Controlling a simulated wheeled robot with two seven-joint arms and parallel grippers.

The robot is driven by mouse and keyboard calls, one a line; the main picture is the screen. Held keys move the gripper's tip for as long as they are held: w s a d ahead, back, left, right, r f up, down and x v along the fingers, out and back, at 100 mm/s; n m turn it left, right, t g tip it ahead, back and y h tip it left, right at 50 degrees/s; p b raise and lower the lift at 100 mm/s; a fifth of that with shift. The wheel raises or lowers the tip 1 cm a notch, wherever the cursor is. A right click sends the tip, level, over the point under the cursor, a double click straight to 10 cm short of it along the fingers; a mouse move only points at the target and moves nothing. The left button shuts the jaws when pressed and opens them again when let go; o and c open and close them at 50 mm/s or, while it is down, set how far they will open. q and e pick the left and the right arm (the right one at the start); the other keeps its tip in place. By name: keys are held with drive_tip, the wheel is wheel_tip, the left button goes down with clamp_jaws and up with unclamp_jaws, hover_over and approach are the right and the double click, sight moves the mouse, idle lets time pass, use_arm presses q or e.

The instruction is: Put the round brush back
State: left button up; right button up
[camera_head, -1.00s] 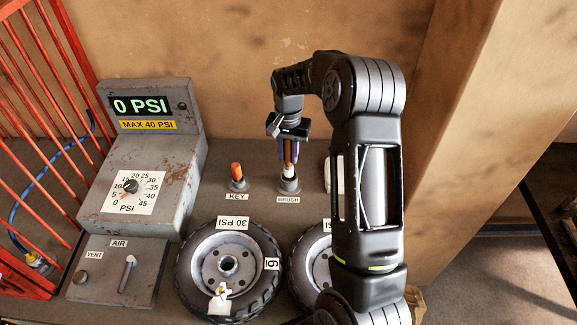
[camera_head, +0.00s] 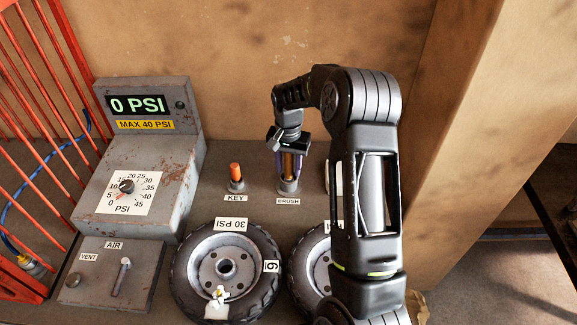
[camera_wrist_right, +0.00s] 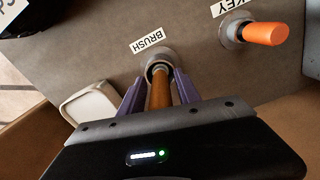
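The round brush stands upright in its holder (camera_head: 288,186) behind the BRUSH label, its orange-brown handle (camera_head: 289,163) pointing up. In the right wrist view the handle (camera_wrist_right: 160,92) runs down into the round holder mouth (camera_wrist_right: 160,62). My right gripper (camera_head: 289,168) points down over the holder, one purple finger on each side of the handle. In the right wrist view a small gap shows between the handle and the fingers, so the gripper (camera_wrist_right: 159,80) looks open around it. The bristles are hidden in the holder. My left gripper is not in view.
An orange-handled key (camera_head: 236,172) stands in its holder left of the brush. Two wheels (camera_head: 227,266) lie in front, the right one partly behind my arm. A gauge box (camera_head: 145,170) and air panel (camera_head: 112,270) stand left, beside a red cage (camera_head: 40,110).

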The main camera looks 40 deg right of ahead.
drive_tip(key=shift+o, duration=0.4)
drive_tip(key=shift+r, duration=0.1)
wheel_tip(320, 180, up, 10)
drive_tip(key=p, duration=0.6)
drive_tip(key=shift+r, duration=1.1)
